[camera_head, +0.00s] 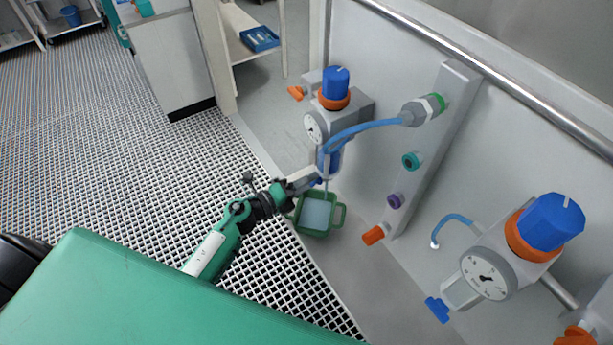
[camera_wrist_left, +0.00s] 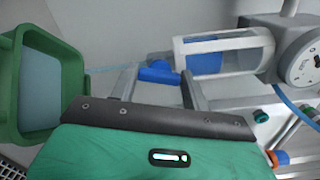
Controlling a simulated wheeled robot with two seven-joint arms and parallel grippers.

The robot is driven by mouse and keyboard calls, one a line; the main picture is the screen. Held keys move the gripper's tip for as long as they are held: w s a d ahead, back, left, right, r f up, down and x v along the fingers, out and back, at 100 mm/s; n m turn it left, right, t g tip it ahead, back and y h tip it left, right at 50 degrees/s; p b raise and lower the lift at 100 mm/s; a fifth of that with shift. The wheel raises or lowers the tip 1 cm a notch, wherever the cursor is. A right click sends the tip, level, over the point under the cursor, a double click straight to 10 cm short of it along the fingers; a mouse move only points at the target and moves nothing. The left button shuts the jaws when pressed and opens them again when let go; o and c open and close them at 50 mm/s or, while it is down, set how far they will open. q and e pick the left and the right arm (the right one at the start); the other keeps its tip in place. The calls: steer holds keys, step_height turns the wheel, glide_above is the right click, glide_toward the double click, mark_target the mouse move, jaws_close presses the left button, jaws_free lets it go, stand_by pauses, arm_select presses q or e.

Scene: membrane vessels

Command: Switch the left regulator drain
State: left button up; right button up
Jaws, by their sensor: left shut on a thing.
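The left regulator (camera_head: 316,127) is mounted on the grey panel, with a blue knob (camera_head: 336,80) over an orange ring and a round gauge. Under its clear bowl (camera_wrist_left: 225,52) is a small blue drain handle (camera_wrist_left: 160,72). My left gripper (camera_head: 317,178) reaches in from the left below the bowl. In the left wrist view its two fingers stand on either side of the drain handle, shut on it. In the head view the drain is mostly hidden by the fingers. My right gripper is not in view.
A green bin (camera_head: 300,226) with pale liquid stands below the left regulator; it also shows in the left wrist view (camera_wrist_left: 72,95). A second regulator (camera_head: 500,262) with a blue drain (camera_head: 437,309) is at the right. A blue hose (camera_head: 365,127) runs to a panel fitting.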

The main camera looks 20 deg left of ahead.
arm_select(q)
steer(key=shift+n+p, duration=0.45)
steer(key=shift+n, duration=0.35)
steer(key=o, duration=1)
steer(key=shift+a, duration=0.1)
steer(key=b+v, duration=0.4)
steer(key=v, duration=0.9)
steer(key=shift+s+a, duration=0.2)
steer(key=shift+s, duration=0.05)
